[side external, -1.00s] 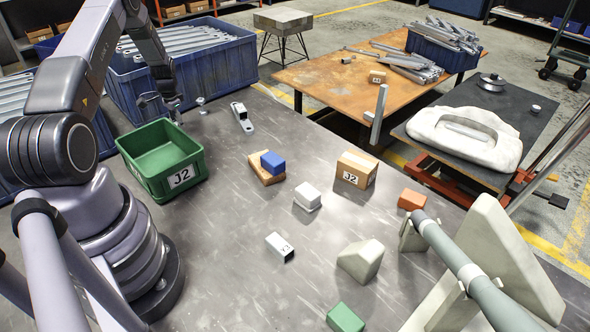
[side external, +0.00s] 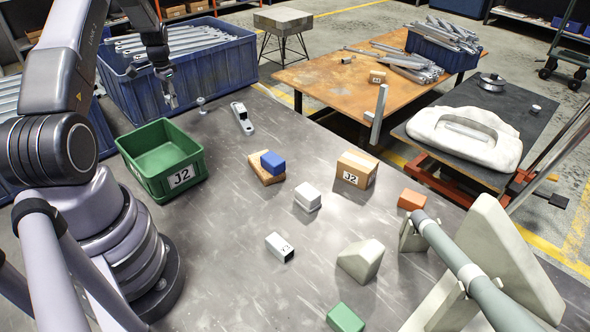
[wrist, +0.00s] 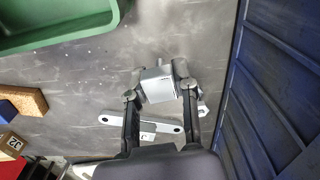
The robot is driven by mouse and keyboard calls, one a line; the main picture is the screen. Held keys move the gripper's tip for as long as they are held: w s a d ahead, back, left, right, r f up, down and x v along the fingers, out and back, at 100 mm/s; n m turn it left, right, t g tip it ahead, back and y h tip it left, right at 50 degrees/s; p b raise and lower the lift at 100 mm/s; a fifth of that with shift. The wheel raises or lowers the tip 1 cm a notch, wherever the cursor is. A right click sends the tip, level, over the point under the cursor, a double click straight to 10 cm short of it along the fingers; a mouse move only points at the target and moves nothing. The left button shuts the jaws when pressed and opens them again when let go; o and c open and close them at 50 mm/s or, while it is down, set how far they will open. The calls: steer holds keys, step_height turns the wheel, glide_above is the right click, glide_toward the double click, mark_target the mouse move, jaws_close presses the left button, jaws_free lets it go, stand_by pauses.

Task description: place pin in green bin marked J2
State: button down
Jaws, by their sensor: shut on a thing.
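My gripper (wrist: 156,88) is shut on a silver-grey piece, which I take to be the pin (wrist: 160,90). The fingers hide its sides, so I cannot tell its full shape. In the side external view my gripper (side external: 170,98) is raised behind the green bin, near the large blue crate; the held piece is hard to make out there. The green bin marked J2 (side external: 166,186) stands on the grey table, open at the top and empty as far as I see. Its rim also shows at the upper left of the wrist view (wrist: 62,42).
A large blue crate (side external: 205,75) of metal parts stands behind. A grey bracket (side external: 242,118) and a small metal piece (side external: 202,104) lie nearby. A cardboard box also marked J2 (side external: 355,169), a blue block (side external: 272,162) and a white block (side external: 308,195) are further right.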

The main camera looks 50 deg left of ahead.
mark_target(170, 96)
step_height(170, 96, up, 6)
steer(key=shift+r, duration=0.1)
steer(key=s+d+m, duration=0.2)
steer(key=s+d, duration=0.9)
steer(key=d, duration=0.3)
step_height(170, 96, down, 10)
steer(key=shift+s+r, duration=0.1)
steer(key=shift+r, duration=0.15)
steer(key=shift+f, duration=2.15)
steer(key=shift+f, duration=0.2)
steer(key=c, duration=0.9)
jaws_free()
steer(key=shift+o, duration=0.2)
steer(key=shift+r, duration=0.1)
